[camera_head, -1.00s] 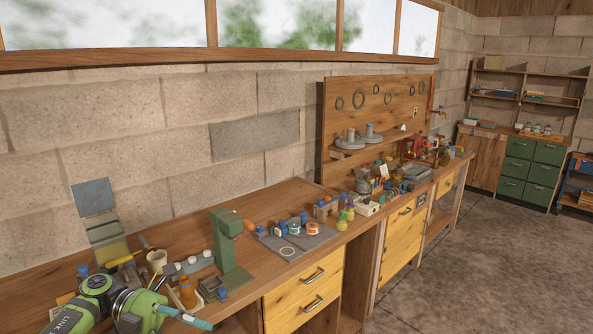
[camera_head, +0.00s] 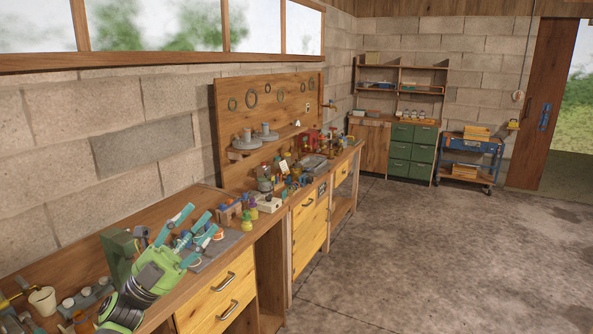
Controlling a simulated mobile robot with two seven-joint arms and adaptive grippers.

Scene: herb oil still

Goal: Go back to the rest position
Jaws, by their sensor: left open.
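My left gripper (camera_head: 187,236) shows at the lower left, its teal-tipped fingers spread open and nothing between them. It is in front of the long wooden workbench (camera_head: 167,208) and hides part of the grey mat (camera_head: 222,247) and the things on it. My green and black wrist is below it, in front of the green stand (camera_head: 118,255). My right gripper is not in view.
A white cup (camera_head: 42,299) stands on the bench at the left. Farther along, the bench is crowded with small items before a wooden pegboard (camera_head: 238,115). A green drawer cabinet (camera_head: 412,153) and a blue cart (camera_head: 468,156) stand at the back. The concrete floor (camera_head: 440,255) at right is clear.

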